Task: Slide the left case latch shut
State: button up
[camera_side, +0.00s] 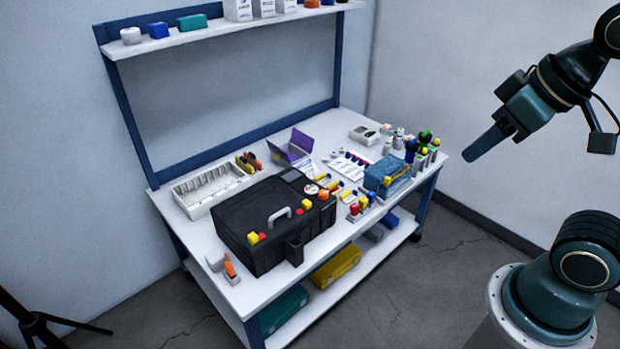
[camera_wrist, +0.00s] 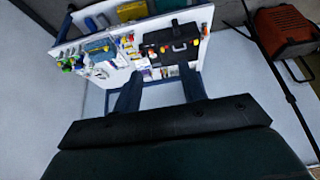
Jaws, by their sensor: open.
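The black case (camera_side: 240,212) lies closed on the workbench, its grey handle (camera_side: 279,214) on the lid. A yellow and red latch (camera_side: 254,238) sits at its left front edge; another yellow and red latch (camera_side: 307,204) is at the right. Whether either latch is slid shut is too small to tell. The case also shows in the wrist view (camera_wrist: 172,46), small and far off. My gripper (camera_side: 473,154) is high to the right of the bench, well apart from the case. In the wrist view its two fingers (camera_wrist: 161,92) are spread with nothing between them.
A blue bin (camera_side: 386,180) and several bottles (camera_side: 413,152) crowd the bench's right end. A white divided tray (camera_side: 188,190) lies behind the case, near a purple box (camera_side: 292,150). An orange-tipped tool (camera_side: 230,268) stands at the left front corner. Air between arm and bench is clear.

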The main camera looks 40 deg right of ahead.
jog(key=w+a+r+g, duration=0.1)
jog(key=w+a+r, duration=0.15)
jog(key=w, duration=0.95)
jog(key=g, duration=0.5)
send_over(253, 235)
notch_tip(253, 235, down, 29)
jog(key=shift+f, duration=0.2)
jog(key=shift+f, duration=0.1)
notch_tip(253, 235, down, 14)
jog(key=shift+r, duration=0.2)
